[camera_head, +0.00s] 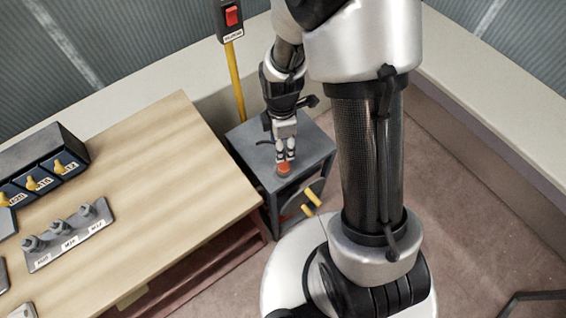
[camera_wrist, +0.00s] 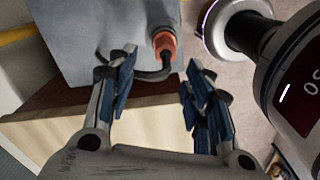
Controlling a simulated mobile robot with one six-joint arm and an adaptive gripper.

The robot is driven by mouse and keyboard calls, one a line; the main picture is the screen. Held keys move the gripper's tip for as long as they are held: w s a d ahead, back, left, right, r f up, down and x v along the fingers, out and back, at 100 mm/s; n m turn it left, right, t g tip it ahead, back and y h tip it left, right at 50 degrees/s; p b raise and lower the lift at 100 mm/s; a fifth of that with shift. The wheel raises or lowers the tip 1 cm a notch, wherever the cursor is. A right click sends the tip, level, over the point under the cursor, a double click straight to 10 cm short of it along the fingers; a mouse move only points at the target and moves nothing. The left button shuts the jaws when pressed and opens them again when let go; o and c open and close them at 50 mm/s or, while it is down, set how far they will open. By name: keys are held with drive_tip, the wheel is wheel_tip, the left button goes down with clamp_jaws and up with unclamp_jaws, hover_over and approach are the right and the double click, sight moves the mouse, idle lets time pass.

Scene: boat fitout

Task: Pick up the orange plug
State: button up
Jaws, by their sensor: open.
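The orange plug (camera_head: 284,169) sits on the top of a small grey cabinet (camera_head: 252,150), below my gripper. In the wrist view the orange plug (camera_wrist: 164,42) has a dark cable bending from its lower end, and it lies beyond the fingertips, in line with the gap between them. My gripper (camera_head: 286,156) points down over the cabinet top. In the wrist view my gripper (camera_wrist: 158,72) shows two blue-padded fingers spread apart with nothing between them. From the head view I cannot tell how large the gap between fingertips and plug is.
A wooden table (camera_head: 160,170) stands left of the cabinet, bearing a grey plate with several knobs (camera_head: 70,232) and a dark box with yellow switches (camera_head: 45,170). A red switch (camera_head: 232,16) on a yellow conduit (camera_head: 236,80) rises behind the cabinet.

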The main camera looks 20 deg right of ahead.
sight(284, 162)
wheel_tip(284, 162, down, 4)
drive_tip(key=shift+f+b, duration=0.1)
drive_tip(key=shift+b, duration=0.35)
drive_tip(key=f, duration=0.1)
drive_tip(key=f+b, duration=0.1)
drive_tip(key=f, duration=0.1)
drive_tip(key=f+b, duration=0.1)
drive_tip(key=f, duration=0.1)
drive_tip(key=shift+s+d, duration=0.2)
drive_tip(key=shift+s, duration=0.2)
clamp_jaws()
